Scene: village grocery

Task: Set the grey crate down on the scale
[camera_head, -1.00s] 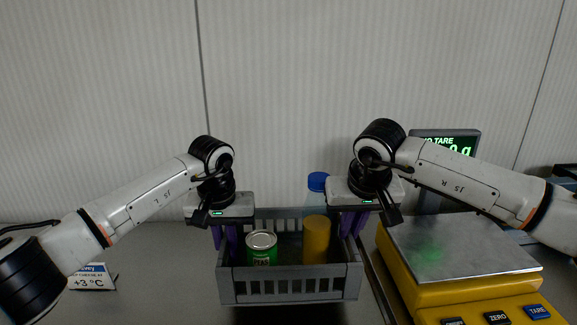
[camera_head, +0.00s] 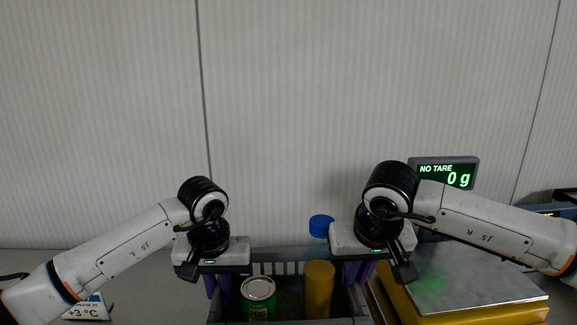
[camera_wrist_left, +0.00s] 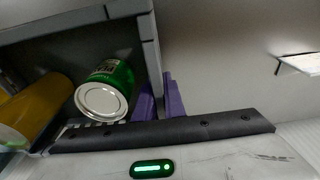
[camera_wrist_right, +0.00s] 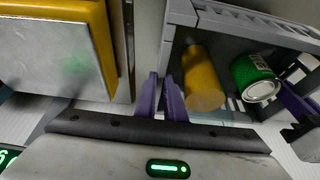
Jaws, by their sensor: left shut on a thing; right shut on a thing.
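The grey crate (camera_head: 290,256) is held between my two grippers, left of the scale, its front cut off by the head view's lower edge. It holds a green can (camera_head: 258,300) and a yellow can (camera_head: 318,292). A blue bottle cap (camera_head: 321,225) shows behind the yellow can; the bottle's base is hidden. My left gripper (camera_head: 218,287) is shut on the crate's left side, my right gripper (camera_head: 358,273) on its right side. The yellow scale has a bare metal plate (camera_head: 465,275); its display (camera_head: 447,173) reads 0 g. The crate's underside is hidden.
A small card reading +3 °C (camera_head: 88,308) stands on the counter at the left. A pale panelled wall (camera_head: 290,100) rises behind. The scale's plate also shows empty in the right wrist view (camera_wrist_right: 50,50). My right forearm passes over the plate.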

